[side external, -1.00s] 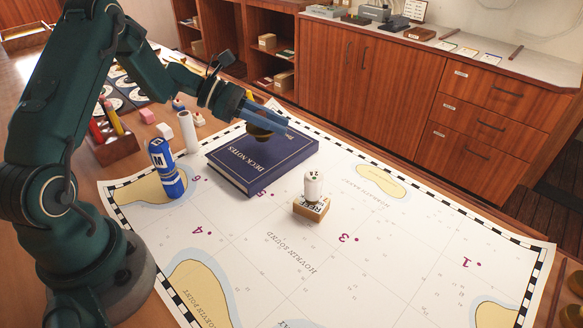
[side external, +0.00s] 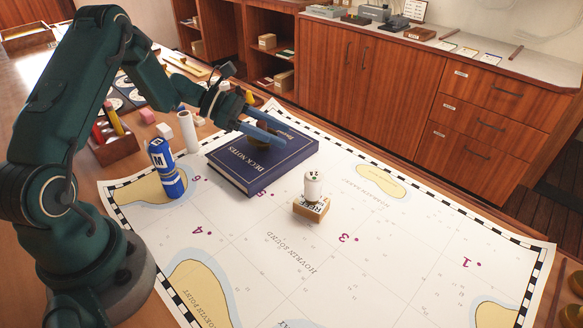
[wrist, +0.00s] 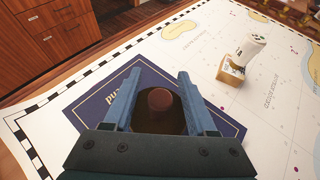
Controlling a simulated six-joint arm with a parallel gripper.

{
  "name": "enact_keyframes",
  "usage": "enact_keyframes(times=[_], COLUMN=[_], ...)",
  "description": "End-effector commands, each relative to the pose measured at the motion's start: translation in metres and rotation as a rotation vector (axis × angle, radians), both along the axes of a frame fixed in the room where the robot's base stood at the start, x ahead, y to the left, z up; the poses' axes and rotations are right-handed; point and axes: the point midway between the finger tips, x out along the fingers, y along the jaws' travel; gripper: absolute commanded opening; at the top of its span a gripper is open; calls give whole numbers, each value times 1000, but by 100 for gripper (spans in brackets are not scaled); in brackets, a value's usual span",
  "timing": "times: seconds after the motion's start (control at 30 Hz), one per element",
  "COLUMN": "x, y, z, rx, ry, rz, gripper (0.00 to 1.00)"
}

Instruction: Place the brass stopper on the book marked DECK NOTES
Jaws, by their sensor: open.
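The dark blue book marked DECK NOTES (side external: 285,162) lies flat on the chart, and it also fills the middle of the wrist view (wrist: 98,96). The brass stopper (wrist: 159,101) stands on the book in the wrist view, its round knob upward. In the side view the stopper (side external: 258,139) is partly hidden by the fingers. My gripper (side external: 273,135) is open over the book. In the wrist view its blue fingers (wrist: 158,85) stand on either side of the stopper, with gaps showing beside the knob.
A stamp with a white handle (side external: 313,187) stands on the chart in front of the book. A blue bottle marked M (side external: 165,168) and a white cylinder (side external: 188,132) stand to the left. The chart's right part (side external: 430,240) is clear.

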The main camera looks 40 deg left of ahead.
Motion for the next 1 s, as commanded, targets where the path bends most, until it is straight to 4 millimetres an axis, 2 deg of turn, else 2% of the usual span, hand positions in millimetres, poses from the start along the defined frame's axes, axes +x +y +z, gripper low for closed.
enact_keyframes(times=[0.17, 0.5, 0.7, 0.87, 1.0], x=[-7, -47, -63, -68, -74], y=[12, 62, 80, 78, 44], z=[9, 40, 51, 58, 72], rx=[2, 4, 1, 29, 170], ry=[-2, -3, -2, -5, -29], rz=[5, 7, 2, -31, -188], gripper=[57, 57, 57, 57, 57])
